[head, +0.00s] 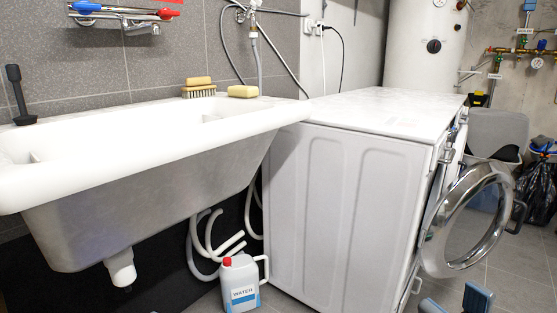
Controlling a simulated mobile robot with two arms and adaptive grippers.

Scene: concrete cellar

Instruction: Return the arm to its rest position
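My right gripper (456,302) shows only at the bottom edge of the head view, right of centre. Its two blue-grey fingertips stand apart with only floor seen between them, so it is open. It is in front of the washing machine (345,205), below the machine's round door (474,220), which hangs open. The rest of my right arm is out of the picture. My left gripper is not in view.
A white sink (150,190) fills the left, with a brush (199,91) and a yellow sponge (242,91) on its rim. A water canister (240,284) stands on the floor by hoses. A grey bin (497,132) and a black bag (538,190) stand at the right. The machine's top is bare.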

